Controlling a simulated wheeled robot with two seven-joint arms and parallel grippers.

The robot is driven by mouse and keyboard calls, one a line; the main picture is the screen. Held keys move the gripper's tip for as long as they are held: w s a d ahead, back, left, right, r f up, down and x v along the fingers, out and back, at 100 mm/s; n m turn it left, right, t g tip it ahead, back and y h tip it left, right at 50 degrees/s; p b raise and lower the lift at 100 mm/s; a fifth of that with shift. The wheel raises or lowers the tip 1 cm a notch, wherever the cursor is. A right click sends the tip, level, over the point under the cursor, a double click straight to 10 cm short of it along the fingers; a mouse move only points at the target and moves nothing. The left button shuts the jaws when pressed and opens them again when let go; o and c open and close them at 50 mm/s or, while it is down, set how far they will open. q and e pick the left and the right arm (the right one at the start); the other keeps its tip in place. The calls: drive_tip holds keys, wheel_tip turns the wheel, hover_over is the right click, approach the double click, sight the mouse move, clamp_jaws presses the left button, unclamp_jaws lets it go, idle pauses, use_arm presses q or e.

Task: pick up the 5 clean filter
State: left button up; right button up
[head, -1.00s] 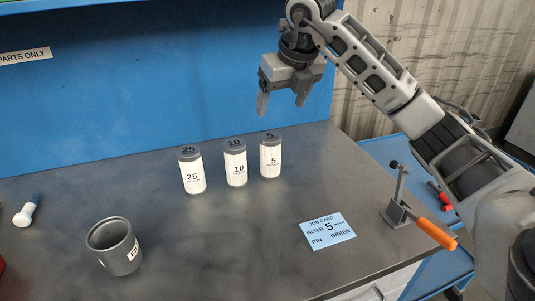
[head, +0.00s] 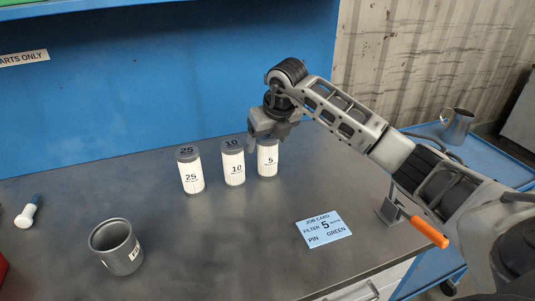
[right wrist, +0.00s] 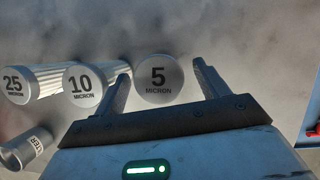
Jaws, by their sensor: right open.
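The 5 filter (head: 268,160) is a white pleated cylinder with a grey cap, upright at the right end of a row of three. In the right wrist view its cap (right wrist: 158,80) reads "5 MICRON" and sits between the fingers. My right gripper (head: 268,137) is open, directly above and around the top of the 5 filter. The gripper hides its cap in the head view. The wrist view shows the open fingers (right wrist: 162,82) on either side of the cap; I cannot tell whether they touch it. My left gripper is not in view.
The 10 filter (head: 233,164) stands close left of the 5 filter, and the 25 filter (head: 190,172) beyond it. A grey cup (head: 116,246), a blue job card (head: 323,228) and an orange-handled clamp (head: 428,231) are on the bench. The front middle is clear.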

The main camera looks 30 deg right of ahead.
drive_tip(key=c, duration=1.4)
drive_tip(key=shift+o, duration=0.2)
drive_tip(key=shift+r, duration=0.1)
